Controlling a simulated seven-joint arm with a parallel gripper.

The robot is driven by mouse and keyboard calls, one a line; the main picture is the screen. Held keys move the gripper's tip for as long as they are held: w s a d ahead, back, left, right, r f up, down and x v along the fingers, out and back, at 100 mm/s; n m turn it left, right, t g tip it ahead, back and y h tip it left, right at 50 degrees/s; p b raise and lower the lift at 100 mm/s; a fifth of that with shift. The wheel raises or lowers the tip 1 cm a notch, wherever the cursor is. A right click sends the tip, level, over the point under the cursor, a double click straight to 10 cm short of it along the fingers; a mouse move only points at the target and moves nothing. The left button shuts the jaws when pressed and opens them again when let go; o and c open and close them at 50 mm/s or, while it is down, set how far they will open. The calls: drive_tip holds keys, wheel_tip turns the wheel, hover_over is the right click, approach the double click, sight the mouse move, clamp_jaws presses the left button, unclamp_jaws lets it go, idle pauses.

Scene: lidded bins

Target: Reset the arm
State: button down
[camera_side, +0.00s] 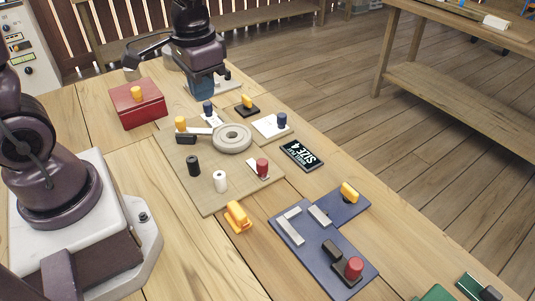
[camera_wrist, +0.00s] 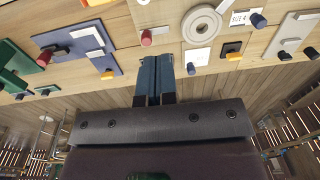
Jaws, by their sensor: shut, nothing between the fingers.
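My gripper (camera_side: 205,92) is at the far end of the table in the side view, pointing down with dark blue fingers. In the wrist view my gripper's fingers (camera_wrist: 157,62) lie side by side, shut, with nothing held. The red box (camera_side: 139,104) with a yellow knob stands to the left of it. A tan board (camera_side: 226,188) in front of it carries a grey ring (camera_side: 232,138) and several coloured knobs. The ring also shows at the top of the wrist view (camera_wrist: 202,23). I cannot tell the exact height of the fingers over the table.
A dark blue board (camera_side: 340,240) with white bars and knobs lies nearer the camera. A yellow piece (camera_side: 238,217) and a black SIZE 4 sign (camera_side: 301,155) lie on the wood. Green parts (camera_side: 438,293) are at the bottom right. Bare table shows between the boards.

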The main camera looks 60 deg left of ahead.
drive_tip(key=s+d+r+t, duration=0.2)
drive_tip(key=s+r+t, duration=0.3)
drive_tip(key=s+r, duration=0.3)
drive_tip(key=shift+d+r+h, duration=0.2)
drive_tip(key=shift+r+h, duration=0.1)
drive_tip(key=shift+r, duration=1.15)
